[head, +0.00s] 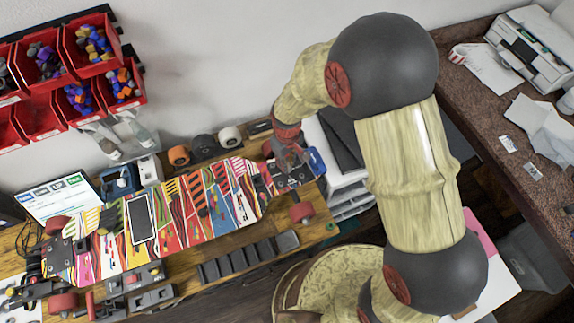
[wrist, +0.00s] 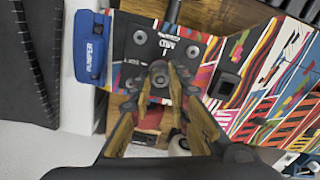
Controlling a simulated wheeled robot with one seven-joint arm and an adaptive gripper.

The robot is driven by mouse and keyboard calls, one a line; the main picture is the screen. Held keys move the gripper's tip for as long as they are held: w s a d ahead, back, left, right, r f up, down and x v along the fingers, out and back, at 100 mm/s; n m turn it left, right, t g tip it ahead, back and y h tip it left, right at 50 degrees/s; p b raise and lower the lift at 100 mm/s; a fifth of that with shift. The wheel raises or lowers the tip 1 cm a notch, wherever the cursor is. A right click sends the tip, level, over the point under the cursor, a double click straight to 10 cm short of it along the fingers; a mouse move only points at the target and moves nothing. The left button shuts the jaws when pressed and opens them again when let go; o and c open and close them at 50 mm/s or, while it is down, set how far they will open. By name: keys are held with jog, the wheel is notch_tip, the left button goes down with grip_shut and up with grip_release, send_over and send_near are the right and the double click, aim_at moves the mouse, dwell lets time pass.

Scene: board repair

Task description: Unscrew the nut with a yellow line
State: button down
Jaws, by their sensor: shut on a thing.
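A skateboard (head: 165,220) with a colourful striped deck lies underside up on the wooden workbench. Its right-end truck (head: 293,176) is partly hidden by my gripper (head: 291,160) in the head view. In the wrist view, my gripper (wrist: 160,75) has its two fingers closed around a round dark nut (wrist: 159,79) in the middle of the truck's dark base plate (wrist: 160,45). The fingers hide part of the nut, and I cannot make out a yellow line on it. Bolt heads (wrist: 192,50) show on the plate around the fingers.
A blue case (wrist: 90,47) lies close beside the truck. A red wheel (head: 302,212) sticks out below it. Loose wheels (head: 203,146) line the wall side of the bench. A phone-like device (head: 142,217) lies on the deck. Red parts bins (head: 40,115) hang on the wall.

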jog(key=shift+w, duration=0.1)
jog(key=n, duration=0.5)
jog(key=shift+a+r+n, duration=0.1)
jog(key=shift+n, duration=0.3)
jog(key=c, duration=1.6)
grip_release()
jog(key=shift+c, duration=1.1)
jog(key=m, duration=0.4)
jog(key=shift+m, duration=0.9)
